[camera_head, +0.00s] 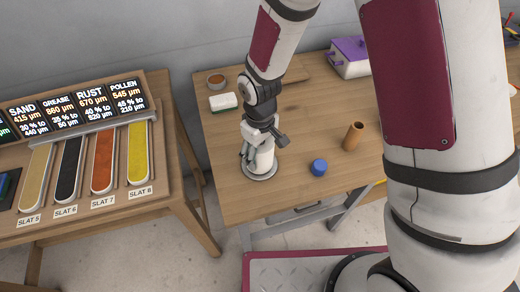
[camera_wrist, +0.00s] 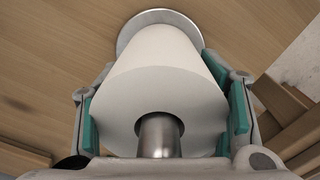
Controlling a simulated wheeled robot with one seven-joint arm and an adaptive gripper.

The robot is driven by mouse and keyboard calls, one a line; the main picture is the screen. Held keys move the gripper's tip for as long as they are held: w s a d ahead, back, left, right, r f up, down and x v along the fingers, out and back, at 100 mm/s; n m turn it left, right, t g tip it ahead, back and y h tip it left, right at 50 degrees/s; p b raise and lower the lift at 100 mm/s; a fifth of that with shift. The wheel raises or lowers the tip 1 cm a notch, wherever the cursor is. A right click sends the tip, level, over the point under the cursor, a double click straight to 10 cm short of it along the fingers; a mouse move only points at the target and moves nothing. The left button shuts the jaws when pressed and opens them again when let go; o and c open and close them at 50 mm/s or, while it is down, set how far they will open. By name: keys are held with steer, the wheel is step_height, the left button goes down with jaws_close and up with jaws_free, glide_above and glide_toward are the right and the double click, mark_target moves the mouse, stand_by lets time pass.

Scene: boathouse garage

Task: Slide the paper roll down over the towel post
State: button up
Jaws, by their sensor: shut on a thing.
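The white paper roll (camera_wrist: 165,65) is between the teal pads of my gripper (camera_wrist: 165,115) in the wrist view, and the gripper is shut on it. The metal towel post (camera_wrist: 160,136) shows inside the roll's core, so the roll is around the post. The post's round metal base (camera_head: 261,174) stands on the wooden table. In the head view the roll (camera_head: 265,158) is upright just above or on the base, below my gripper (camera_head: 259,148). I cannot tell whether the roll's lower end touches the base.
A sample stand (camera_head: 85,165) is on the left table.

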steer(key=shift+f, duration=0.25)
stand_by(0.3)
steer(key=o, duration=1.3)
